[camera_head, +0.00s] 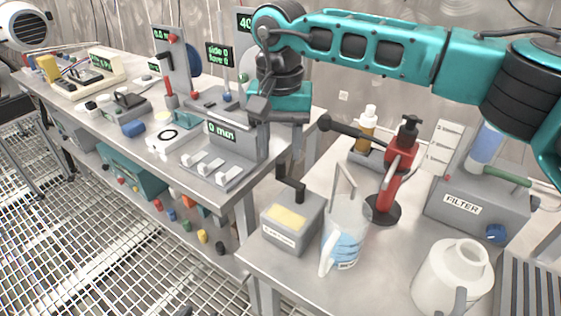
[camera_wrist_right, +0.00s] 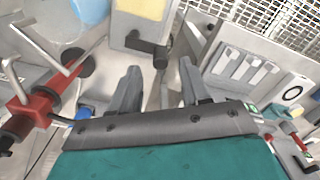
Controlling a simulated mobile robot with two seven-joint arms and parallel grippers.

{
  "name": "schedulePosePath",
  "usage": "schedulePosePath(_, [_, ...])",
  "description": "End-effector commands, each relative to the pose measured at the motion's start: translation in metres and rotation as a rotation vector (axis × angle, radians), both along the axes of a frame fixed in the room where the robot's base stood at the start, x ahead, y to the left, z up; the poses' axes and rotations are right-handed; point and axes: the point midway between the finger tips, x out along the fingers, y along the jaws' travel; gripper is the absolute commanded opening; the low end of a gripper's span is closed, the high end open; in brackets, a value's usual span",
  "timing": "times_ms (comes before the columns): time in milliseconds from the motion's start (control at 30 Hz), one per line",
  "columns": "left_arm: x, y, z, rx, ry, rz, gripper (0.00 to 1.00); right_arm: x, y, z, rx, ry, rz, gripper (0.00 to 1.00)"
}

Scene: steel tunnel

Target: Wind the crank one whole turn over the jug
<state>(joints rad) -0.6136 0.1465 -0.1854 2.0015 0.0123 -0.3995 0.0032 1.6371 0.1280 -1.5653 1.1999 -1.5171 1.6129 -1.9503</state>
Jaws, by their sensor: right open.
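A grey box (camera_head: 290,232) with a yellow window and a black crank (camera_head: 292,189) on top stands at the near table's left corner. The crank also shows in the right wrist view (camera_wrist_right: 146,45). A clear jug (camera_head: 346,212) with blue liquid and a white handle stands right of the box. A red stand (camera_head: 400,160) with a black top, a black lever and a bent metal rod stands behind the jug, the rod reaching over it. My right gripper (camera_head: 270,140) points down, open and empty, above and behind the crank; its fingers (camera_wrist_right: 158,82) are apart. My left gripper is out of view.
A filter unit (camera_head: 480,205), a white jar (camera_head: 455,278) and a bottle (camera_head: 367,130) stand on the near table. Its front middle is clear.

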Motion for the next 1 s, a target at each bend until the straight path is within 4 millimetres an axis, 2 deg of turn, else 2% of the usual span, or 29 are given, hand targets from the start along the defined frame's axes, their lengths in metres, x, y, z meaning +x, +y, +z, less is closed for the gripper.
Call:
schedulePosePath(100, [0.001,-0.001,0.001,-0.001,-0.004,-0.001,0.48,-0.001,0.000,-0.021,0.000,0.002,0.000,0.47])
schedulePosePath(233, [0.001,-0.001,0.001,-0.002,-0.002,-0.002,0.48,0.000,0.000,-0.034,0.001,0.001,0.000,0.47])
schedulePosePath(633, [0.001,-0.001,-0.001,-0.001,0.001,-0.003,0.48,0.000,0.000,-0.041,0.002,0.000,0.000,0.47])
schedulePosePath(1000, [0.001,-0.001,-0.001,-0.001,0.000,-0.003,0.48,0.000,0.000,-0.041,0.002,0.000,0.000,0.11])
